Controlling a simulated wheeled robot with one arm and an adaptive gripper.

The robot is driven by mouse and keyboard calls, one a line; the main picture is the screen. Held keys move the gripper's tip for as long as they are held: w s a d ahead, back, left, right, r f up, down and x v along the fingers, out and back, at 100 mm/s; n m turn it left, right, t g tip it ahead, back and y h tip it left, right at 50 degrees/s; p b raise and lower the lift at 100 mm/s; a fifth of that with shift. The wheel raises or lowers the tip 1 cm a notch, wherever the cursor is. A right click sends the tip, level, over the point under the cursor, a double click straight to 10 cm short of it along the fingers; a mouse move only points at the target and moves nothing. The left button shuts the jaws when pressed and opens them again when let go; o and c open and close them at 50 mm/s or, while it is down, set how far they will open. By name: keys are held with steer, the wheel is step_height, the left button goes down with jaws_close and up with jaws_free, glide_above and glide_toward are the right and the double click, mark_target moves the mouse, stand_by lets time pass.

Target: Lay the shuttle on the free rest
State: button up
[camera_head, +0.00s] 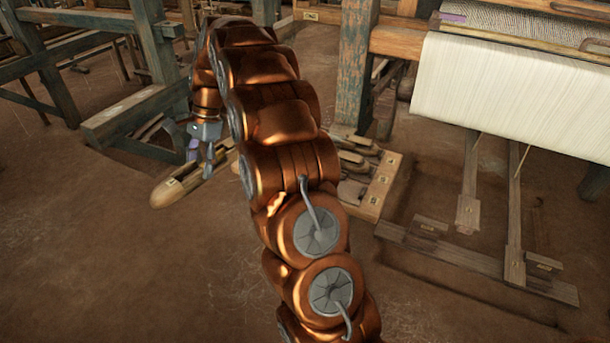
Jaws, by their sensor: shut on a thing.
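The shuttle (172,191) is a long, boat-shaped piece of light brown wood with a small label near its pointed near end. Its far end passes behind my arm. My gripper (208,165) is small in the picture and shut on the shuttle from above. A purple patch (192,149) shows by the gripper and shuttle. I cannot tell whether the shuttle is lifted or touching the floor. I cannot pick out the free rest with certainty; my arm hides part of the area in the middle.
A labelled wooden tray (384,181) holding several wooden pieces stands right of my arm. The loom with white cloth (511,95) fills the right, with treadles (467,214) below. A timber frame (140,112) stands at left. The near left floor is bare.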

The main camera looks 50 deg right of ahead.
steer(key=s+d+f+m+t+h+p, duration=0.1)
steer(key=s+d+f+m+t+h, duration=0.15)
steer(key=s+d+m, duration=0.7)
steer(key=s+d+f+m+t+h+p, duration=0.1)
steer(key=s+d+f+m+t, duration=0.15)
steer(key=s+d+m, duration=0.7)
steer(key=w+d+n, duration=0.1)
steer(key=w+d, duration=0.1)
steer(key=w, duration=0.1)
steer(key=w+d+f+n, duration=0.1)
steer(key=w+d, duration=0.1)
steer(key=w, duration=0.1)
steer(key=w+d+f+n+p, duration=0.1)
steer(key=w+d, duration=0.2)
steer(key=shift+w, duration=0.35)
steer(key=shift+f, duration=1.85)
steer(key=o, duration=1.5)
